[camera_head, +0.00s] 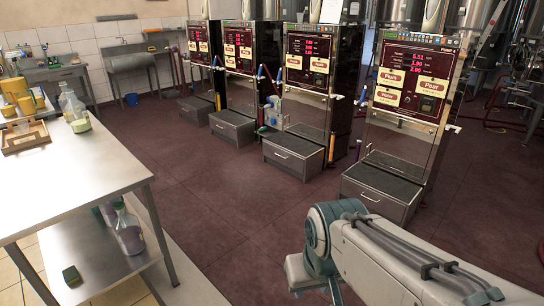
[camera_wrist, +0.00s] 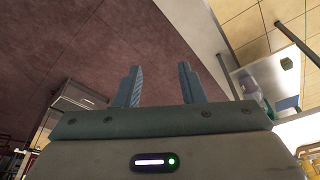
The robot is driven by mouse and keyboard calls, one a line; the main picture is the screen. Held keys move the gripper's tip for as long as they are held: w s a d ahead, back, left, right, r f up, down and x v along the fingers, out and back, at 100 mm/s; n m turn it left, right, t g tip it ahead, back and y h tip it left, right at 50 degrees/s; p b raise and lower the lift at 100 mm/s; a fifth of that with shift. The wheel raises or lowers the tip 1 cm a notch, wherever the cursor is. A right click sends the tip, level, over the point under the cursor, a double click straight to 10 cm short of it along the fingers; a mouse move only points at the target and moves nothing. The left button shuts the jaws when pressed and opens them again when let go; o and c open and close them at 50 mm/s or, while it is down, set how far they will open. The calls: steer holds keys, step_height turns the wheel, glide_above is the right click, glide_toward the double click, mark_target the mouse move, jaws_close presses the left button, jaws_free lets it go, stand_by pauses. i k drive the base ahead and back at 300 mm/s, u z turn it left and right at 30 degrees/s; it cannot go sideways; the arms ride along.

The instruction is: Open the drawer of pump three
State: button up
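Several refill pumps stand in a row in the head view, each with a drawer in its base. The third pump from the left (camera_head: 310,62) has a grey drawer (camera_head: 284,160) with a handle, and the drawer looks shut. The nearest pump (camera_head: 418,85), at the right, has a similar shut drawer (camera_head: 370,202). The pump number labels are too small to read surely. My gripper (camera_wrist: 160,82) shows in the wrist view, fingers apart and empty over the dark floor; it is outside the head view. A metal drawer box (camera_wrist: 78,103) shows left of it, but I cannot tell which pump's.
A steel table (camera_head: 85,165) stands at the left, with a wooden tray (camera_head: 25,137) on top and bottles on its lower shelf. Dark red floor (camera_head: 200,195) lies clear between table and pumps. Steel tanks and red hoses stand at the back right.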

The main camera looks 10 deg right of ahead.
mark_target(291, 161)
steer(key=z, duration=0.1)
steer(key=i, duration=1)
steer(key=z, duration=0.35)
steer(key=i, duration=2.15)
steer(key=u, duration=0.35)
steer(key=i, duration=2.05)
steer(key=u, duration=0.3)
steer(key=i, duration=0.5)
steer(key=u, duration=0.2)
